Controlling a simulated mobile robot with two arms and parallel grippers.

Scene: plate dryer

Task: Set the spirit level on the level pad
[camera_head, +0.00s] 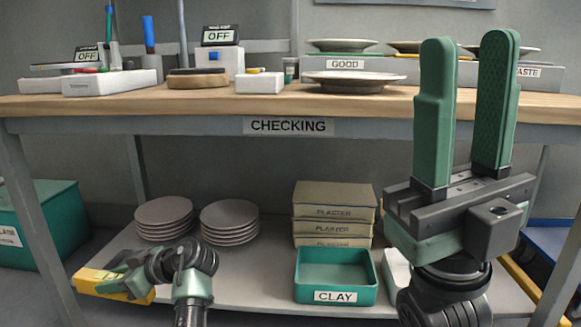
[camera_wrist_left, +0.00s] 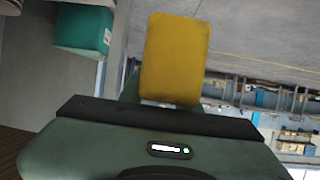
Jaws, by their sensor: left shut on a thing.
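A yellow block, likely the spirit level (camera_head: 98,283), is at the lower left of the head view, in front of the lower shelf. My left gripper (camera_head: 128,279) is shut on it. The block also fills the upper middle of the left wrist view (camera_wrist_left: 176,58), beyond the gripper body. My right gripper (camera_head: 468,50) stands upright at the right, in front of the bench, with its green fingers apart and nothing between them. I cannot make out which thing is the level pad.
The lower shelf (camera_head: 255,280) holds plate stacks (camera_head: 229,220), PLASTER boxes (camera_head: 333,211) and a CLAY bin (camera_head: 336,278). A green bin (camera_head: 45,215) stands left.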

